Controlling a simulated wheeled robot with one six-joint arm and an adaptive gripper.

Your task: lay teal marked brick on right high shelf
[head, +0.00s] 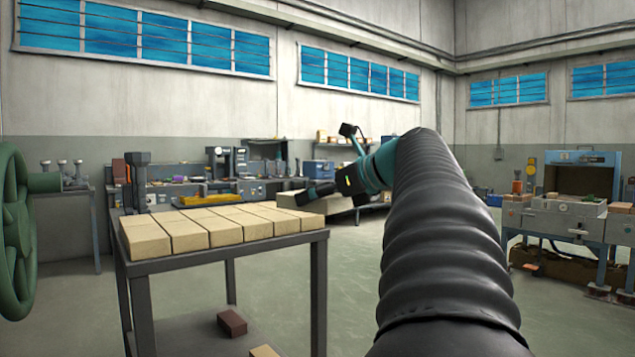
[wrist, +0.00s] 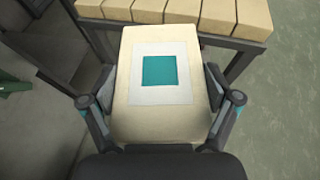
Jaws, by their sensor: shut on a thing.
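The teal marked brick (wrist: 125,110) is cream, with a teal square on a white patch facing the wrist camera. My gripper (wrist: 160,88) is shut on it, one finger on each side. The brick's far end overlaps the table's edge in the wrist view; I cannot tell its height above the table. I cannot pick out a right high shelf with certainty.
A grey metal table (head: 318,240) carries rows of plain cream bricks (head: 190,235); a dark red brick (head: 232,322) lies beneath it. A green wheel (head: 14,230) stands at left. Cluttered benches line the back wall. A blue furnace (head: 582,172) stands at right. Open floor lies behind the table.

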